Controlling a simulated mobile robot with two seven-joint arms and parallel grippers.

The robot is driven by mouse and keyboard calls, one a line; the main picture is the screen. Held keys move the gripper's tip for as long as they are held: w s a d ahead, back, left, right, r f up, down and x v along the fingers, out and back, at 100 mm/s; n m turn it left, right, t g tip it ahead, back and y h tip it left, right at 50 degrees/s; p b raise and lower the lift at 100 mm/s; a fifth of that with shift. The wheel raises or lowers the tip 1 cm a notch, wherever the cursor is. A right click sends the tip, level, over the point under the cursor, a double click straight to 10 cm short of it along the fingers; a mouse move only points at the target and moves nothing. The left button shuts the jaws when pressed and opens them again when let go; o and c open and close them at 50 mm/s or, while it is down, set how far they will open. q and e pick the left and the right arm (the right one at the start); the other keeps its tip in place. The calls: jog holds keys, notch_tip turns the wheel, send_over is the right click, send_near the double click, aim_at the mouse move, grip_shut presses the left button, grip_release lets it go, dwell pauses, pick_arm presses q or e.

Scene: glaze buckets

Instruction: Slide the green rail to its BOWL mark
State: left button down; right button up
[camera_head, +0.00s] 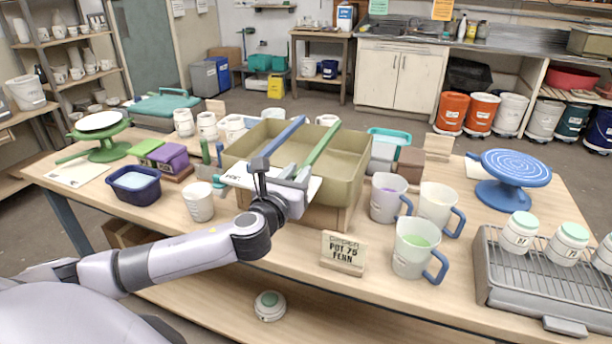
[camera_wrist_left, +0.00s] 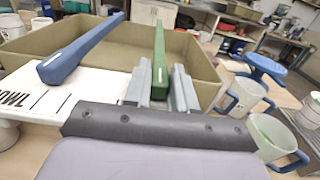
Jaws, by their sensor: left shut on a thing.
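The green rail (camera_head: 322,146) lies across the olive basin (camera_head: 352,160), with its near end at my left gripper (camera_head: 287,180). In the left wrist view the green rail (camera_wrist_left: 158,55) runs between the two grey fingers of my left gripper (camera_wrist_left: 160,88), which is shut on it. The blue rail (camera_head: 285,134) lies to its left and also spans the basin. The white marked plate (camera_wrist_left: 75,92) at the basin's near rim carries the word BOWL at its left end, with short black lines beside it. My gripper hides the plate's middle. My right gripper is not in view.
Several mugs with blue handles (camera_head: 437,207) stand right of the basin. A POT 75 FENN sign (camera_head: 343,252) stands in front. A white cup (camera_head: 198,202) and a dark blue tub (camera_head: 134,186) are at left. A grey rack (camera_head: 530,285) with jars fills the right front.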

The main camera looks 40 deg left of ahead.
pick_arm(q)
jog(key=shift+s+a, duration=0.25)
jog(key=shift+a, duration=0.55)
jog(key=c, duration=1)
grip_release()
jog(key=v, duration=0.7)
jog(key=shift+b, duration=0.4)
jog(key=shift+s+d, duration=0.1)
